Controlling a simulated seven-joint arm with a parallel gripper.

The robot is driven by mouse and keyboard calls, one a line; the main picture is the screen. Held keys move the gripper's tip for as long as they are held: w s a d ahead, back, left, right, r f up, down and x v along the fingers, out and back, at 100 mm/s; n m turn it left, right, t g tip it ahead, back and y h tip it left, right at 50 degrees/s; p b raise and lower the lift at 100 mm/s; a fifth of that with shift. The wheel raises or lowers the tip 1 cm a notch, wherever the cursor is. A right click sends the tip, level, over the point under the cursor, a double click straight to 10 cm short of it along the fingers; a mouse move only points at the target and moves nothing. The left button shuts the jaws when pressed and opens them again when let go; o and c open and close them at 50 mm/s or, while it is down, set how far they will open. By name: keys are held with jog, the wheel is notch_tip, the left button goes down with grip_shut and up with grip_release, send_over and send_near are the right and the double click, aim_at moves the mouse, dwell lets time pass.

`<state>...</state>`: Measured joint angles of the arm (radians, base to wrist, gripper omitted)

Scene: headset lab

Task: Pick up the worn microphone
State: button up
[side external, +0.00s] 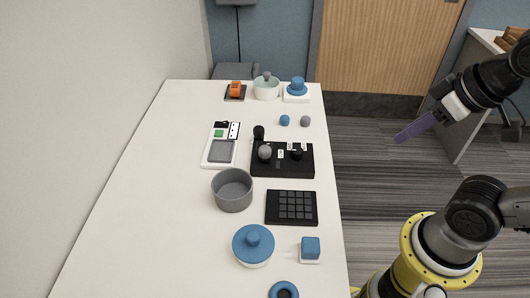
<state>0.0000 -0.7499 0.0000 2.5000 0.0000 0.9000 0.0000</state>
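A black board or tray (283,172) with small white labels lies in the middle of the table near its right edge. On it are a grey round head (265,153), which may be a microphone, and a dark round shape (297,154). Another dark round-topped thing (259,132) stands at its back left corner. I cannot tell which of these is the worn microphone. My gripper (398,139) is raised to the right of the table, apart from everything on it. Its purple finger part points left and down. I see no held thing, and its opening is unclear.
A grey pot (232,190), a keypad (292,208), a blue-lidded pot (253,245) and a white device (221,146) stand around the board. Blue (285,120) and grey (305,121) knobs lie behind it. The table's left side (140,200) is clear.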

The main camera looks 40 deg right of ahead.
jog(key=o, duration=0.8)
jog(key=shift+c, duration=0.2)
